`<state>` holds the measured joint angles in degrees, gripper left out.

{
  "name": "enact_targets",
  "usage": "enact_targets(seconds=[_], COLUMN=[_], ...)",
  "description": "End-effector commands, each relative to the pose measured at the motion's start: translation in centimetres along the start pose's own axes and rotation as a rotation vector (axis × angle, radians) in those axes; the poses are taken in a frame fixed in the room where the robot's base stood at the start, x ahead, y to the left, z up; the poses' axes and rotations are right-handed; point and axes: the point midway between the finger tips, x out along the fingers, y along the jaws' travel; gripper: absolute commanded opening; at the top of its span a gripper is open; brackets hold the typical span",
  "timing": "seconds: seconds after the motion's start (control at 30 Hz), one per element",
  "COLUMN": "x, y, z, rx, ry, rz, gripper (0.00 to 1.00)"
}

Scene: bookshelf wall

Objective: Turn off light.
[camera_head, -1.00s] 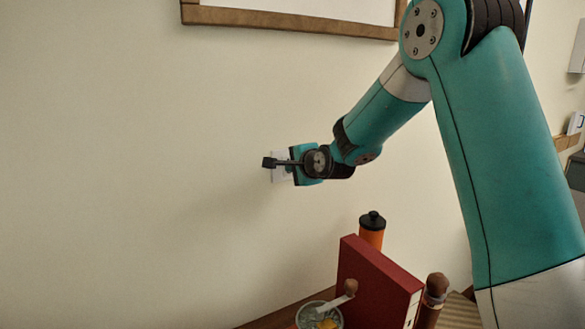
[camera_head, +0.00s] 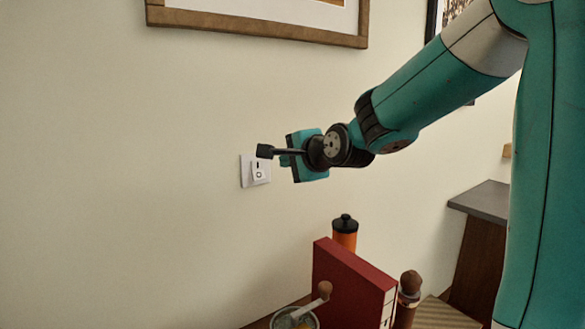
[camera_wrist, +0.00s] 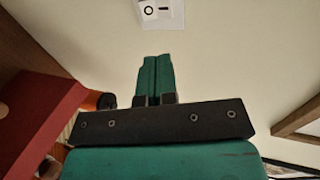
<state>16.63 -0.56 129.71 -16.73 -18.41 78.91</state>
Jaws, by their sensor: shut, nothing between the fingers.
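A white light switch (camera_head: 255,171) is on the cream wall, left of my gripper in the head view. Its plate has a rocker with a circle mark and a short bar mark. The switch also shows at the top of the wrist view (camera_wrist: 160,12), beyond the fingertips. My gripper (camera_head: 284,160) is to the right of the switch in the head view, with a visible gap in the wrist view. Its two green fingers (camera_wrist: 157,58) are together with nothing between them.
Below stand a red box-like object (camera_head: 350,285), an orange bottle with a black lid (camera_head: 344,235), a brown mill (camera_head: 408,292) and a bowl (camera_head: 290,319). A framed picture (camera_head: 260,27) hangs above. The wall left of the switch is clear.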

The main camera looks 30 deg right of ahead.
Motion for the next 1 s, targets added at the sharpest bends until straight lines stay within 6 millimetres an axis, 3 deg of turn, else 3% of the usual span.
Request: enact_targets(seconds=[0.43,0.53,0.63,0.73,0.8,0.9,1.0], x=[-0.9,-1.0,-1.8,-4.3,-7.3,-12.3,-17.0], y=[0.0,0.6,3.0,7.3,10.9,15.6,19.3], z=[-0.2,0.8,4.6,10.6,14.6,18.5,20.4], rx=[0.001,-0.035,-0.192,-0.485,-0.733,-1.073,-1.346], ry=[0.002,-0.023,-0.128,-0.340,-0.534,-0.827,-1.093], rz=[0.001,0.024,0.115,0.245,0.318,0.370,0.371], gripper=[0.00,0.00,0.00,0.00,0.00,0.00,0.00])
